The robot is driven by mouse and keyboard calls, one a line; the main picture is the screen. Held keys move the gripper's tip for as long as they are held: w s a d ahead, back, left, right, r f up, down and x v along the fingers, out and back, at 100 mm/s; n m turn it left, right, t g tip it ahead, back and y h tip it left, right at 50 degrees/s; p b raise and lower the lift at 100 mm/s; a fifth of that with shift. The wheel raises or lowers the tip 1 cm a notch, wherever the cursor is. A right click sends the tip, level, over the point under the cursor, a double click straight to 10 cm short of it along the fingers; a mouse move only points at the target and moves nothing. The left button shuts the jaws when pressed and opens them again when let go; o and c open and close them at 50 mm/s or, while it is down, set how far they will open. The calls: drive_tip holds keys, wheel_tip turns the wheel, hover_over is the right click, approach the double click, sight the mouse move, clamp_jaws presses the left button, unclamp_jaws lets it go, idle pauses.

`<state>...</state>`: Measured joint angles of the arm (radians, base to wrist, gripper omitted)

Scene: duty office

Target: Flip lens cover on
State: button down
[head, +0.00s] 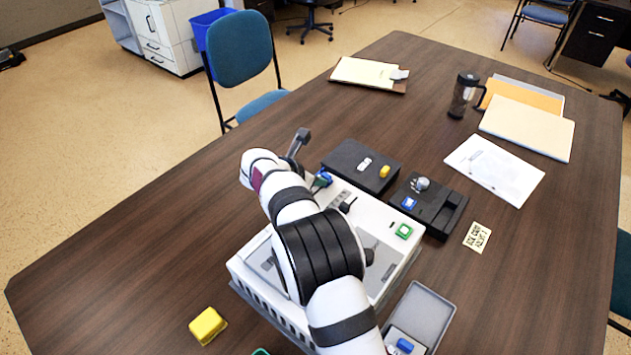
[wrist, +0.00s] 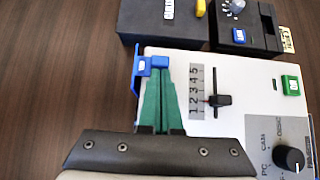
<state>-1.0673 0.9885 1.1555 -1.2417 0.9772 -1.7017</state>
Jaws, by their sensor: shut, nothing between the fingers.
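My gripper (wrist: 157,84) has green tapering fingers, which lie close together at the far left corner of the white console (wrist: 190,62). A blue piece (wrist: 137,68) with a small white mark sits right at the fingertips; I cannot tell if they touch it. It also shows in the head view (head: 324,178), beyond my wrist. Nothing is held between the fingers. No part is clearly marked as a lens cover, so I cannot tell which it is. My arm hides much of the console in the head view.
The console has a slider (wrist: 219,100), a green button (wrist: 290,85) and a black knob (wrist: 289,158). Two black boxes (head: 345,160) (head: 436,206) stand behind it. A grey open-lidded box (head: 424,312) is at the right, a yellow block (head: 208,325) at the left.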

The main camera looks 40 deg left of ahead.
drive_tip(key=shift+w, duration=0.15)
drive_tip(key=s, duration=0.4)
drive_tip(key=shift+s+r, duration=0.2)
drive_tip(key=shift+s, duration=0.2)
drive_tip(key=v, duration=0.9)
drive_tip(key=shift+r, duration=0.15)
drive_tip(key=shift+s, duration=0.1)
